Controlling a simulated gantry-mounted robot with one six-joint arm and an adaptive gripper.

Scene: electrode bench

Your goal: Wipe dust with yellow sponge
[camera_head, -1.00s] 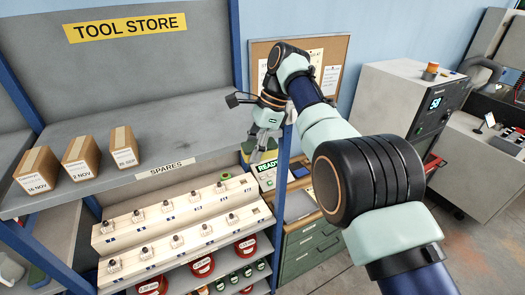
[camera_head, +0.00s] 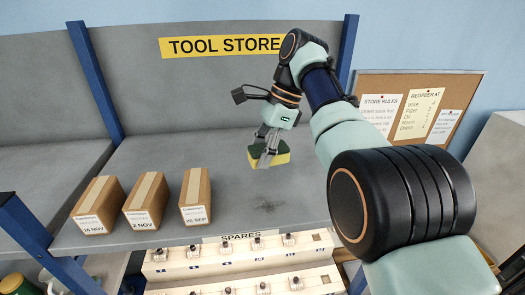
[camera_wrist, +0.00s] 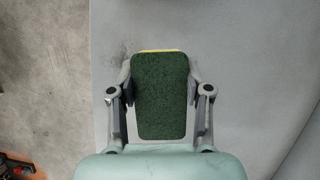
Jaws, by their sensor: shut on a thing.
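My gripper (camera_head: 268,158) is shut on the yellow sponge (camera_head: 282,159), which has a dark green scouring side. In the head view the sponge is held above the grey upper shelf (camera_head: 240,187); the exact gap is hard to judge. In the wrist view the sponge's green face (camera_wrist: 160,98) sits between the two fingers (camera_wrist: 160,110), with a thin yellow strip at its far end. A dark dust smudge (camera_head: 266,206) lies on the shelf below and slightly right of the sponge. Part of a dark smudge (camera_wrist: 118,55) also shows left of the sponge in the wrist view.
Three cardboard boxes stand on the shelf's left part: left box (camera_head: 99,205), middle box (camera_head: 147,200) and right box (camera_head: 195,196). A blue post (camera_head: 347,52) rises at the shelf's right end. A pinboard (camera_head: 420,104) hangs beyond it. The shelf around the smudge is clear.

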